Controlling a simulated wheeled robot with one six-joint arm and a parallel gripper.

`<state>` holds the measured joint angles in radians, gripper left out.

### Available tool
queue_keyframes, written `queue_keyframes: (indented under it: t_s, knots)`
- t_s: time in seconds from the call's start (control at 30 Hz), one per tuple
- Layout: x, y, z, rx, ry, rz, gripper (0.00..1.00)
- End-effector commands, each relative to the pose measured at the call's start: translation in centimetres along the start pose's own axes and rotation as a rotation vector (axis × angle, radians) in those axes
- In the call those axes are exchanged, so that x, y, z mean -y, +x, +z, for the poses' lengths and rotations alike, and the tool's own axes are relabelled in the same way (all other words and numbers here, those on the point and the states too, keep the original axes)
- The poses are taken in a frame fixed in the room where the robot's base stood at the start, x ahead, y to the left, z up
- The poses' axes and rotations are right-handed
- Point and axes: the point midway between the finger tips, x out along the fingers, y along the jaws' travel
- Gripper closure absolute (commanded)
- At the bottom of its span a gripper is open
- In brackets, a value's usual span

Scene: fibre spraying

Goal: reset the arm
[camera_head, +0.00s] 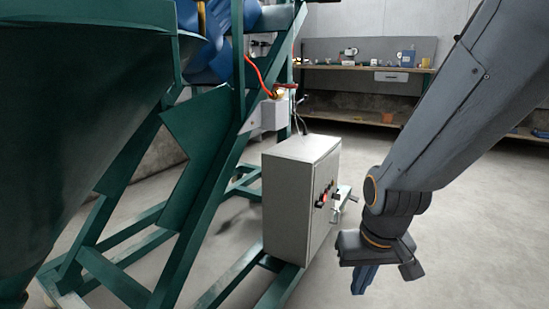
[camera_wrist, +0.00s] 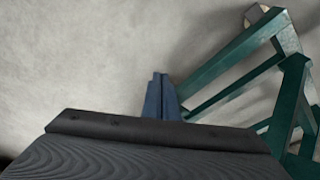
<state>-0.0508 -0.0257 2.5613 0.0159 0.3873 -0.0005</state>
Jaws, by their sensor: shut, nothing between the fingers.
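My gripper (camera_head: 364,279) hangs from the end of my arm at the right of the head view, with its blue fingers pointing down. It is to the right of the grey control box and apart from it. In the wrist view the blue fingers (camera_wrist: 161,97) are together, with nothing between them, over bare floor. My arm slopes down from the upper right of the head view.
The grey control box (camera_head: 290,205), with knobs on its right face, stands on the green steel frame (camera_head: 190,215). A large green hopper (camera_head: 75,110) fills the left. A workbench (camera_head: 365,68) stands at the back. The concrete floor (camera_head: 455,240) at right is clear.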

Motion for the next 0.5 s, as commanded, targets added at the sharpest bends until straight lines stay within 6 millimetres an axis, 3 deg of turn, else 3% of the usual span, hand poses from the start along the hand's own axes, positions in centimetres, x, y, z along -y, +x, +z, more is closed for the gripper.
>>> queue_keyframes:
  t_s: [0.27,0.5]
  knots:
    - [6.8,-3.8,1.9,0.035,-0.144,-0.057,1.00]
    - [13.5,-8.3,5.9,0.087,-0.310,-0.123,1.00]
